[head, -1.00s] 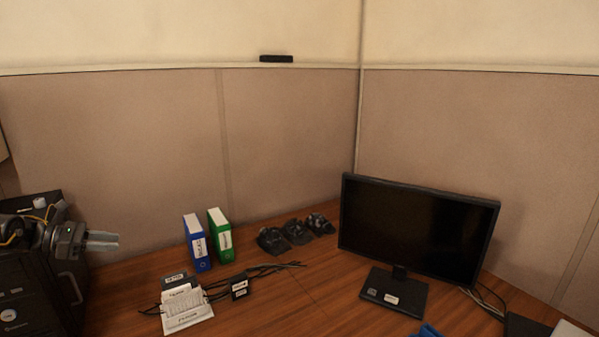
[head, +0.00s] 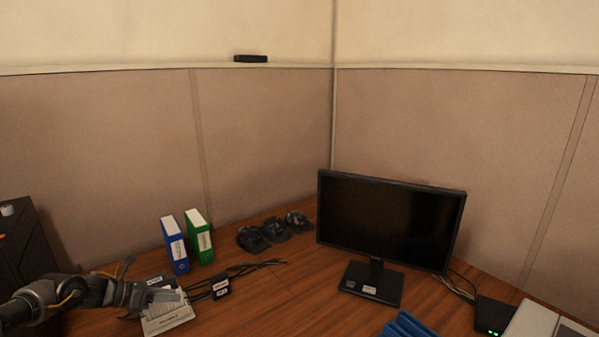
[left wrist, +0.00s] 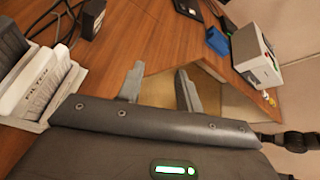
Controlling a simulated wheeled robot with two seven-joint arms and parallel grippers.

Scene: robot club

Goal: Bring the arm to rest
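My left gripper (head: 160,297) comes in from the left in the head view, low over the desk's left part. It appears in front of the white labelled holder (head: 168,318). In the left wrist view its two fingers (left wrist: 158,88) stand apart with nothing between them, so it is open and empty. Beyond the fingers are the desk edge and the floor. My right gripper is in neither view.
The wooden desk (head: 270,308) holds a blue binder (head: 175,246), a green binder (head: 200,238), dark objects (head: 275,230), a monitor (head: 390,225) and a blue item (head: 408,327). A black cabinet (head: 25,240) stands at the left. The desk's middle front is clear.

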